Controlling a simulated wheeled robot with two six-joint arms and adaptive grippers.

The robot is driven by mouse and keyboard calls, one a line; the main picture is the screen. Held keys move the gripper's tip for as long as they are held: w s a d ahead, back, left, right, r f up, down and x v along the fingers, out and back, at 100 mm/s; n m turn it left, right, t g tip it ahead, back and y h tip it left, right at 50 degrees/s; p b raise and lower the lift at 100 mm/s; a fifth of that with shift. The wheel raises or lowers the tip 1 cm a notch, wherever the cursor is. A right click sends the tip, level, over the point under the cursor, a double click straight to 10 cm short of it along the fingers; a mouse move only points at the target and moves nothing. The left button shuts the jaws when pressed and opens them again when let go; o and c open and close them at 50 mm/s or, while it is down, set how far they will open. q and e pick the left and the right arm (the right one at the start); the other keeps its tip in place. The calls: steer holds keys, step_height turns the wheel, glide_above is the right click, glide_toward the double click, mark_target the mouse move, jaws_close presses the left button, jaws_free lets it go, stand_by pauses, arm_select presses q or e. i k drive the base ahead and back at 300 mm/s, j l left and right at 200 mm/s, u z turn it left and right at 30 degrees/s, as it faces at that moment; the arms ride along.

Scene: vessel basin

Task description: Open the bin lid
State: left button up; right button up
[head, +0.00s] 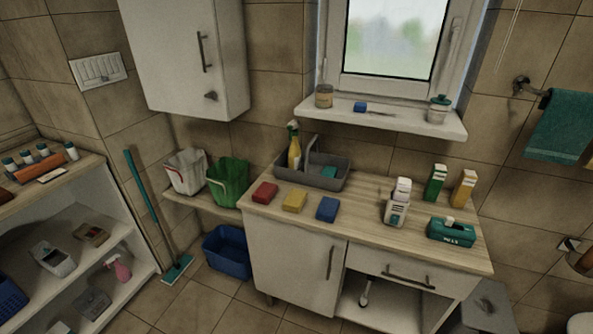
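A grey bin (489,304) stands on the floor at the lower right, beside the right end of the wooden-topped counter. Its top looks covered by a grey lid, which appears shut. The bin's lower part is cut off by the bottom edge of the head view, and its left side is partly behind the counter. Neither of my grippers shows in the head view.
The counter (375,240) holds red, yellow and blue sponges, a grey caddy (312,172), bottles, cartons and a teal box (451,232). A toilet (581,324) edge shows right of the bin. A blue bucket (228,252) and mop (150,205) stand left.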

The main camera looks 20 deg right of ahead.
mark_target(488, 309)
steer(key=z, duration=2.6)
